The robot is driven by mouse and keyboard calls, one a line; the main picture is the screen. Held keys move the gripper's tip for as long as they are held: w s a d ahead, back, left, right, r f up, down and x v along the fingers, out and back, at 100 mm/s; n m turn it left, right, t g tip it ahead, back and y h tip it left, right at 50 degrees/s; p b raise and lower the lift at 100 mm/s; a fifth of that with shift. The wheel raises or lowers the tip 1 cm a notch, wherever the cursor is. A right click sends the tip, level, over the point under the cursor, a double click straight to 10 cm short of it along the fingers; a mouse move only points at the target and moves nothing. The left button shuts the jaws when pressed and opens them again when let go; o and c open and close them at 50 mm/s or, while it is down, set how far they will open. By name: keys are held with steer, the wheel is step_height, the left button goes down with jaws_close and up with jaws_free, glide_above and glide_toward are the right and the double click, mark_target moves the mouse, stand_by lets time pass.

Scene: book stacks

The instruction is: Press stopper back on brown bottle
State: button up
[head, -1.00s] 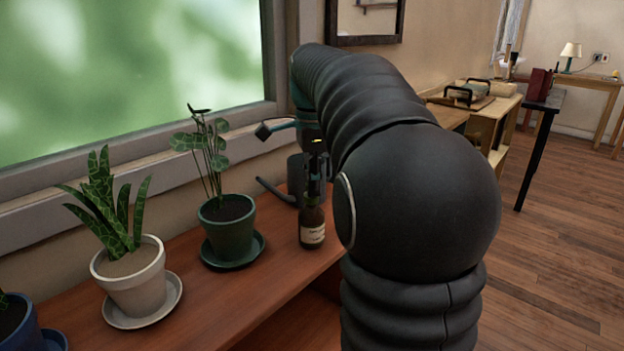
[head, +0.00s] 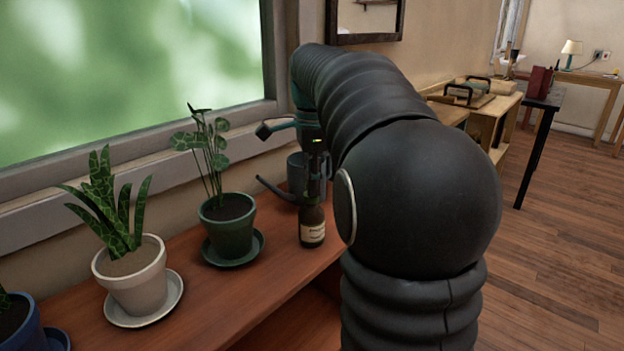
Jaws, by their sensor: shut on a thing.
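The brown bottle (head: 312,227) stands upright on the wooden shelf, with a pale label on its lower body. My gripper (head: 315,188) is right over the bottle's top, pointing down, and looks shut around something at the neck. The stopper cannot be made out; the fingers hide the bottle's mouth. Whether the stopper is seated cannot be told.
A dark green pot (head: 228,232) with a leafy plant stands left of the bottle. A white pot (head: 132,282) is nearer. A grey watering can (head: 297,178) stands behind the gripper. The wooden shelf (head: 215,300) is bare at its front.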

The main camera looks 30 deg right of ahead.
steer(key=o, duration=1.3)
steer(key=shift+r+p, duration=1.15)
steer(key=shift+r, duration=2.35)
jaws_close()
steer(key=shift+f+b, duration=1.8)
steer(key=shift+f, duration=0.85)
